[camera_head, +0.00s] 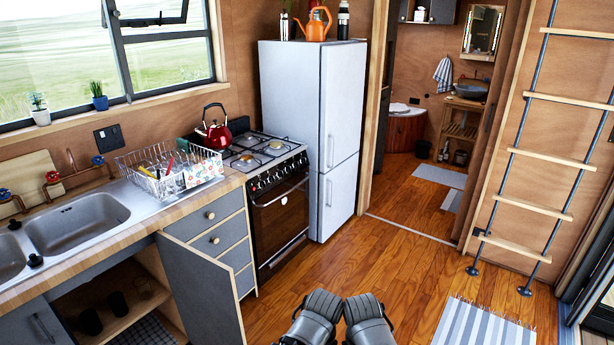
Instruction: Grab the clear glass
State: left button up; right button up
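I cannot make out a clear glass anywhere in the head view. Two dark, cup-like shapes stand in the open cabinet under the sink: one cup-like shape (117,303) is further back and the other cup-like shape (90,321) is nearer. The shade there hides whether they are glass.
The grey cabinet door (203,290) stands open into the room. A wire dish rack (165,172) with several items sits beside the sink (75,222). The stove (280,205) and white fridge (335,140) stand beyond. Wooden floor (395,235) is clear ahead; a ladder (540,155) stands right.

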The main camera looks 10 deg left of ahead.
aim_at(141, 284)
jog(key=u, duration=0.75)
jog(key=i+l+u, duration=0.15)
jog(key=u, duration=0.3)
jog(key=i+l+u, duration=0.15)
jog(key=l+u, duration=0.5)
jog(key=u, duration=0.25)
jog(key=i+l+u, duration=0.1)
jog(key=l+u, duration=0.45)
jog(key=l, duration=0.4)
jog(key=k+l+u, duration=0.1)
jog(key=l, duration=0.9)
jog(key=k+l+u, duration=0.15)
jog(key=l, duration=0.3)
jog(key=l+u, duration=0.1)
jog(key=l, duration=0.4)
jog(key=k+l+u, duration=0.1)
jog(key=l, duration=0.35)
jog(key=j+z, duration=0.1)
jog(key=j, duration=0.3)
jog(key=k+j+z, duration=0.1)
jog(key=j, duration=0.25)
jog(key=k+j+z, duration=0.1)
jog(key=j, duration=0.3)
jog(key=k+j+z, duration=0.1)
jog(key=j, duration=0.25)
jog(key=k+j+z, duration=0.15)
jog(key=j, duration=0.25)
